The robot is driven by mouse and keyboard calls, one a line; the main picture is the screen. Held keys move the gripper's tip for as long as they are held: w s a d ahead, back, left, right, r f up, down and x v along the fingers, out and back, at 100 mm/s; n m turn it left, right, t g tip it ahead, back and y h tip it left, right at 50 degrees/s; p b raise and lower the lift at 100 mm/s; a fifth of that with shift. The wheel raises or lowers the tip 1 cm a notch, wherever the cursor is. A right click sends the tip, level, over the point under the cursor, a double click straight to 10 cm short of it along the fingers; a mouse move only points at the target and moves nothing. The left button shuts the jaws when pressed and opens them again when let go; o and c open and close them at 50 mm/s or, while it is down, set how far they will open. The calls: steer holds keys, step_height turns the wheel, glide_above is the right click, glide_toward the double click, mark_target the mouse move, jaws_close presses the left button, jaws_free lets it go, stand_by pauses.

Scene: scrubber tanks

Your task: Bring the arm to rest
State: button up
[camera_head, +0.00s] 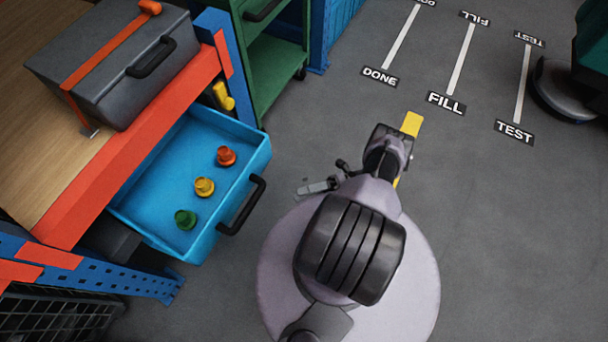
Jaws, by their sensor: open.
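My arm rises from my round pale base and is seen from above, folded over it at the lower middle of the head view. My gripper (318,187) shows only in small part, as grey metal pieces left of the arm's far end. It is open, and I see nothing held in it. It is to the right of the open blue drawer (150,200) and apart from its black handle (241,206). My arm links hide part of the gripper and the floor under it.
The drawer holds red (226,156), yellow (204,187) and green (185,219) caps. A grey toolbox (110,65) stands on the workbench (35,150). A green cart (275,70) is behind. A scrubber (562,90) stands at the upper right. Floor right of my arm is clear.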

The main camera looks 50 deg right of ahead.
steer(key=w+d+r+n+g+h, duration=0.1)
steer(key=w+d+r+n+g, duration=0.1)
steer(key=w+r+n+g, duration=0.3)
steer(key=w+d+r+n+g, duration=0.1)
steer(key=d+r+n+g, duration=0.1)
steer(key=d+r+n, duration=0.3)
steer(key=w+a+r+n+g+h, duration=0.2)
steer(key=a+r+n, duration=0.1)
steer(key=r, duration=0.4)
steer(key=w+a+r+n+g+h, duration=0.1)
steer(key=w+a+r+n+h, duration=0.15)
steer(key=r, duration=0.45)
steer(key=w+a+r+n+g+h, duration=0.2)
steer(key=a+r+n+h, duration=0.15)
steer(key=r, duration=0.25)
steer(key=s+a+r+n+t+h, duration=0.35)
steer(key=a+r+n, duration=0.6)
steer(key=r, duration=0.45)
steer(key=s+a+r+n+t+h, duration=0.2)
steer(key=s+a+r+n+t, duration=0.2)
steer(key=s+a+n, duration=0.3)
steer(key=shift+s+a+r+n, duration=0.25)
steer(key=shift+s+r+n, duration=0.15)
steer(key=shift+s, duration=0.25)
